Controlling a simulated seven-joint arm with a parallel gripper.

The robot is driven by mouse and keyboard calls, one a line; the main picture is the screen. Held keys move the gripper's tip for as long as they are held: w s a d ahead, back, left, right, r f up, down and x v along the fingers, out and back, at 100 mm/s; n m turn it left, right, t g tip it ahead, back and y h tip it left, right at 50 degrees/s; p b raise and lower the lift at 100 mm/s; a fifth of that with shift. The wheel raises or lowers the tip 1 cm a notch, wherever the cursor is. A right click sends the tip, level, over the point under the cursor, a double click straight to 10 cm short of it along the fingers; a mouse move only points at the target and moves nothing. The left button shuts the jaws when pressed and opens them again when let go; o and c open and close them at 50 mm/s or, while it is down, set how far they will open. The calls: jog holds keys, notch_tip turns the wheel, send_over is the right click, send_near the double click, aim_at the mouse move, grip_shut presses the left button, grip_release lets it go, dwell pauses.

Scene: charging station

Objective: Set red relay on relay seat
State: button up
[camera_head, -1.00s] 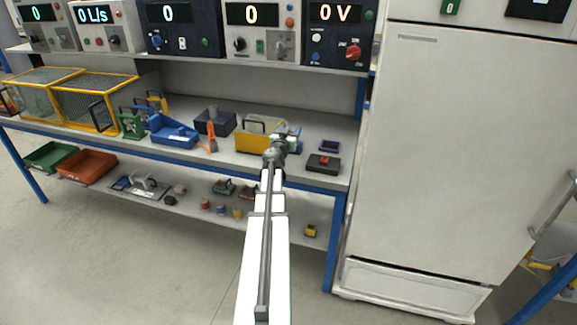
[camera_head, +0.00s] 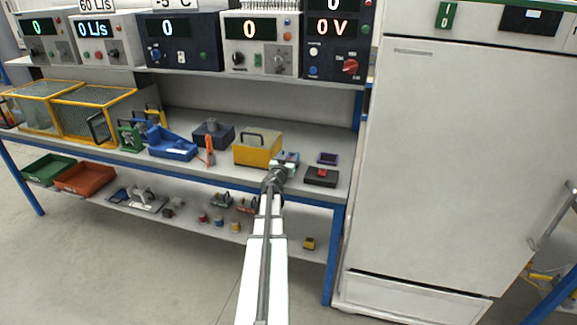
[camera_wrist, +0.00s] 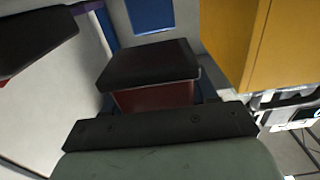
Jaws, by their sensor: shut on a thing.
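My gripper (camera_head: 277,170) is over the front of the bench top, right of the yellow box. In the wrist view a red block (camera_wrist: 155,97), which looks like the red relay, sits between a black upper piece and the dark bar of my gripper, and my gripper is shut on it. Its underside is hidden. A small dark tray with a purple rim (camera_head: 327,158) lies to the right of my gripper. It may be the relay seat, but I cannot tell for sure. A blue piece (camera_head: 291,156) shows just behind my gripper.
A dark box with a red top part (camera_head: 321,176) stands right of my gripper near the front edge. The yellow box (camera_head: 258,148) is close on the left; it also shows in the wrist view (camera_wrist: 240,40). A white cabinet (camera_head: 460,170) stands at the right.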

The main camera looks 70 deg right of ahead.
jog(key=shift+f, duration=1.85)
jog(key=shift+f, duration=0.15)
jog(key=o, duration=1.2)
jog(key=shift+c, duration=0.2)
jog(key=shift+a, duration=0.1)
